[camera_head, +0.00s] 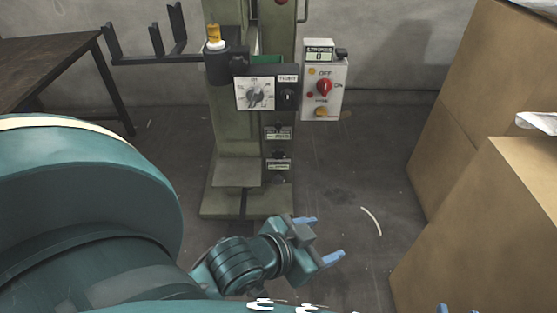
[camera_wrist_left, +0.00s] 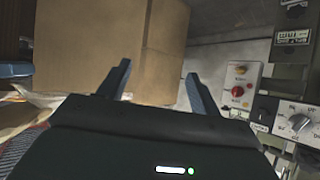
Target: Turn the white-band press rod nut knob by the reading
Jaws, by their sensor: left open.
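The green press (camera_head: 228,135) stands ahead in the head view. A yellow knob with a white band (camera_head: 214,36) sits upright on its dark cylinder at the upper left. A small display (camera_head: 319,56) tops the grey control box and seems to read 0. A white dial panel (camera_head: 255,94) is on the press front; it also shows in the left wrist view (camera_wrist_left: 298,123). My left gripper (camera_head: 319,239) is open and empty, low in front of the press and well below the knob. Its fingers (camera_wrist_left: 155,85) point towards cardboard boxes. Two blue tips at the bottom edge may be my right gripper's.
Large cardboard boxes (camera_head: 490,200) stand on the right. A dark table (camera_head: 50,55) is at the left, with a dark forked bracket (camera_head: 155,58) beside the press. The control box has a red switch (camera_head: 324,87). Floor (camera_head: 370,170) between press and boxes is mostly clear.

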